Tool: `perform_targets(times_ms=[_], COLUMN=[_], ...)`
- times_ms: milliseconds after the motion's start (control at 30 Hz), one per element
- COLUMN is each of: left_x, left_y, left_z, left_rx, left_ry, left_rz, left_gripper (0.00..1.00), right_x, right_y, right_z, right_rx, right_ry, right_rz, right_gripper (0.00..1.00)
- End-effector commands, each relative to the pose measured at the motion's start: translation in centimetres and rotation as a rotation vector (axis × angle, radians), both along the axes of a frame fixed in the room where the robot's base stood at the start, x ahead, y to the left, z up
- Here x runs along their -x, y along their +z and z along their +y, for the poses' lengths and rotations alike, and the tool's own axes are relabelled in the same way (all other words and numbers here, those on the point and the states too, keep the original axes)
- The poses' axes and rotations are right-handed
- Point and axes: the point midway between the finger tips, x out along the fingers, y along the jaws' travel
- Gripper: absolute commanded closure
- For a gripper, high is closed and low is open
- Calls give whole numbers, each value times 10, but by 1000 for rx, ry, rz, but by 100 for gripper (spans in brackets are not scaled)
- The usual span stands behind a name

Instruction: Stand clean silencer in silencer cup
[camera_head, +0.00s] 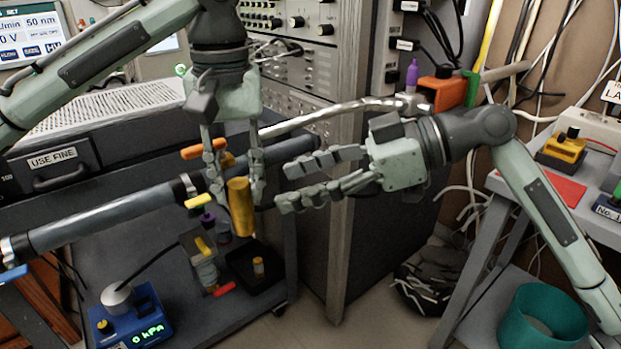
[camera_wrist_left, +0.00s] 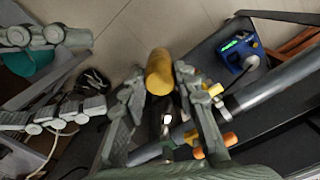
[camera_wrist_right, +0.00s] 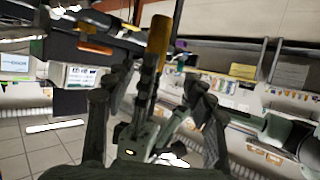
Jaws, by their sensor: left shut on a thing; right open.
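A brass-yellow cylinder (camera_head: 240,207), which I take to be the silencer, hangs upright between the fingers of my left gripper (camera_head: 236,185). The left gripper points down and is shut on it; the cylinder also shows in the left wrist view (camera_wrist_left: 159,72) and the right wrist view (camera_wrist_right: 158,48). My right gripper (camera_head: 287,187) is open and empty. Its fingers point left toward the cylinder, a little apart from it. Below stands a black square tray (camera_head: 276,285) with a small yellow-banded item in it. I cannot tell which thing is the silencer cup.
A grey pipe (camera_head: 100,220) with coloured valve handles runs just left of the cylinder. A blue gauge (camera_head: 135,322) reading 0 kPa sits on the dark cart at lower left. A teal bin (camera_head: 540,320) is at lower right. The cabinet edge (camera_head: 345,160) stands behind my right gripper.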

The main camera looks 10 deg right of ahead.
Motion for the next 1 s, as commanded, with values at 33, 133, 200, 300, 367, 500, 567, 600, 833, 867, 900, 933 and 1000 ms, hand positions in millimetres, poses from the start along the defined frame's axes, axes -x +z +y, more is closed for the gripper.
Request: perform_targets(times_ms=[33, 133, 200, 300, 367, 500, 567, 600, 833, 867, 900, 933, 1000], left_x=[0, 0, 0, 0, 0, 0, 0, 0, 0, 0, 0, 0, 0], left_y=[0, 0, 0, 0, 0, 0, 0, 0, 0, 0, 0, 0, 0], left_z=[0, 0, 0, 0, 0, 0, 0, 0, 0, 0, 0, 0, 0], left_rx=[0, 0, 0, 0, 0, 0, 0, 0, 0, 0, 0, 0, 0], left_ry=[0, 0, 0, 0, 0, 0, 0, 0, 0, 0, 0, 0, 0], left_rz=[0, 0, 0, 0, 0, 0, 0, 0, 0, 0, 0, 0, 0], left_gripper=[100, 100, 100, 100, 100, 100, 100, 100, 100, 100, 100, 100, 100], right_x=[-2, -7, -11, -16, -19, -25, -27, -28, -30, -30, -30, -30, -30], right_y=[-2, -9, -15, -22, -26, -34, -37, -38, -41, -41, -41, -41, -41], right_z=[8, 24, 37, 54, 63, 80, 85, 88, 94, 94, 94, 94, 94], right_rx=[-3, -3, -4, -5, -5, -3, -3, -1, 0, 0, 0, 0, 0], right_ry=[2, 2, 2, 1, 1, -1, -1, -2, -3, -3, -3, -3, -3], right_rz=[1, 1, 1, 2, 2, 2, 2, 1, 1, 1, 1, 1, 1], right_gripper=[46, 46, 46, 46, 46, 46, 46, 46, 46, 46, 46, 46, 46])
